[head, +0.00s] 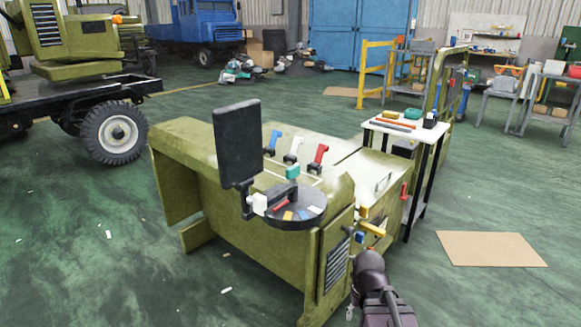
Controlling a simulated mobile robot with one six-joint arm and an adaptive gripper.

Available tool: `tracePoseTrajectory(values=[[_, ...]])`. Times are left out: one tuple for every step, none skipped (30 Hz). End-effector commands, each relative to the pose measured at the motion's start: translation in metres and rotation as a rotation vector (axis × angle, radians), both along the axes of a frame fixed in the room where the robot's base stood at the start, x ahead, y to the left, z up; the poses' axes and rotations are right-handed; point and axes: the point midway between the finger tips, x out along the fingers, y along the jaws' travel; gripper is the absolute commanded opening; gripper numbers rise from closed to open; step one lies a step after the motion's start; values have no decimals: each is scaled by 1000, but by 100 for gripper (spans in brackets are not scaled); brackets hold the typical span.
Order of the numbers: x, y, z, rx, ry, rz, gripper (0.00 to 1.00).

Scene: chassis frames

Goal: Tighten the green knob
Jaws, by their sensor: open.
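A small green knob (292,171) sits on top of the olive-green bench-like chassis (185,140), just behind a round black dial plate (286,218). Three levers stand behind the knob: blue (273,141), white (293,150) and red (319,155). Part of my dark arm shows at the bottom right, in front of the chassis's right end. I cannot make out the gripper's fingers. Nothing of mine touches the knob.
A black upright panel (238,140) stands left of the knob on an arm. Yellow and red handles (372,229) stick out at the chassis's right end. A small white table (408,127) with tools stands behind. Floor at the left is mostly clear; cardboard (490,249) lies right.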

Motion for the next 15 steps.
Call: tracePoseTrajectory(values=[[0,0,0,0,0,0,57],[0,0,0,0,0,0,57],[0,0,0,0,0,0,57],[0,0,0,0,0,0,57],[0,0,0,0,0,0,57],[0,0,1,0,0,0,57],[0,0,2,0,0,0,57],[0,0,3,0,0,0,57],[0,0,6,0,-1,0,57],[0,0,8,0,-1,0,57],[1,0,10,0,-1,0,57],[1,0,14,0,-2,0,57],[1,0,18,0,-2,0,57],[1,0,22,0,-2,0,57],[2,0,27,0,-3,0,57]])
